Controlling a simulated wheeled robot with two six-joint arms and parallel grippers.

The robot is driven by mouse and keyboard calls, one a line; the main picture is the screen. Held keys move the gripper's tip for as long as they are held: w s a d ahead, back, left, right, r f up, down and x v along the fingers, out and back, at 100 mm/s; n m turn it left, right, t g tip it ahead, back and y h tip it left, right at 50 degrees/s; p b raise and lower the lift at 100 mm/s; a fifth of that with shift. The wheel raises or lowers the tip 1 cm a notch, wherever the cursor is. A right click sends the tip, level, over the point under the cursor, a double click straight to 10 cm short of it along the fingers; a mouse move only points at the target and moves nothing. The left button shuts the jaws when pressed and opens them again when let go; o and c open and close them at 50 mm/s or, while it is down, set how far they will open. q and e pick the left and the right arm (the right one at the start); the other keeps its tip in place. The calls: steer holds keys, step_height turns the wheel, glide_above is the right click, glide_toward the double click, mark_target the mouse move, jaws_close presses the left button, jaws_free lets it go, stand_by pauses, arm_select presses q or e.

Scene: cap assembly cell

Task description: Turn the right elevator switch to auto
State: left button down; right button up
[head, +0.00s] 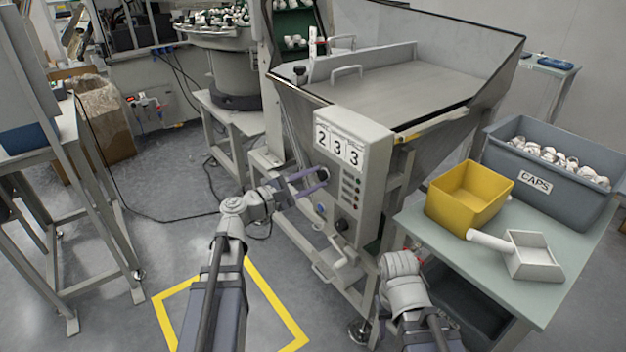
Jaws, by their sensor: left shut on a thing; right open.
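A grey control box (352,150) with the digits 2 3 3 on its front hangs on the hopper machine. A dark round switch knob (323,173) is on the box's panel, and my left gripper (325,179) is shut on it, its two fingers reaching in from the left. Another dark knob (342,225) sits lower on the panel, with a column of small buttons (357,191) above it. Switch labels and the pointer direction are too small to read.
A green-topped table (426,231) at right holds a yellow bin (450,207), a white scoop (533,262) and a grey CAPS crate (502,172). Yellow tape (278,304) marks open floor in front.

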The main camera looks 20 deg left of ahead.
arm_select(q)
steer(key=shift+m, duration=0.4)
steer(key=m, duration=0.3)
steer(key=shift+m, duration=2.6)
steer(key=shift+c, duration=2.4)
jaws_free()
steer(key=v, duration=0.8)
